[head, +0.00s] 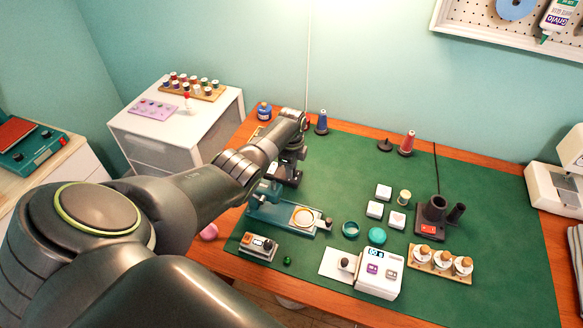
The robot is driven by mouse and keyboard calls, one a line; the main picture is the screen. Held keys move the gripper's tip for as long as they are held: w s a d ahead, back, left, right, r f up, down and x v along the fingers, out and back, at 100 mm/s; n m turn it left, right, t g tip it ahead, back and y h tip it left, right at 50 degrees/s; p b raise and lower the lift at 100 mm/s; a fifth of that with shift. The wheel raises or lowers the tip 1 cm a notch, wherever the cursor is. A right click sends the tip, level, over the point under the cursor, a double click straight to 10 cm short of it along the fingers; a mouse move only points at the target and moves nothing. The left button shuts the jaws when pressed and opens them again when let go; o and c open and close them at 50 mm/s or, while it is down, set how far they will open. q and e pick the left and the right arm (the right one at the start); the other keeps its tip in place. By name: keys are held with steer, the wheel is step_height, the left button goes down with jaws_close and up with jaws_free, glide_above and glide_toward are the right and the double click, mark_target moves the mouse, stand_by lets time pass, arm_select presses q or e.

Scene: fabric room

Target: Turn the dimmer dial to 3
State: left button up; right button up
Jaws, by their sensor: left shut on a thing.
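My left arm reaches in from the left, and its wrist bends down over the back left of the green mat. My left gripper (288,160) points down there, shut on what seems to be the dimmer dial, on a small dark unit (287,177) with a pale patch on its left side. The fingers and wrist hide the dial, so its pointer and numbers cannot be read. My right gripper is not in view.
A teal press (270,215) stands just in front of the gripper. A small box with knobs (258,246) and a white device (365,273) are nearer the front. Thread cones (407,144) stand at the back. The mat's right side (500,220) is clear.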

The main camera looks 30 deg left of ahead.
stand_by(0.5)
arm_select(q)
steer(key=o, duration=1)
steer(key=shift+r, duration=0.1)
steer(key=shift+r, duration=0.65)
step_height(320, 180, up, 16)
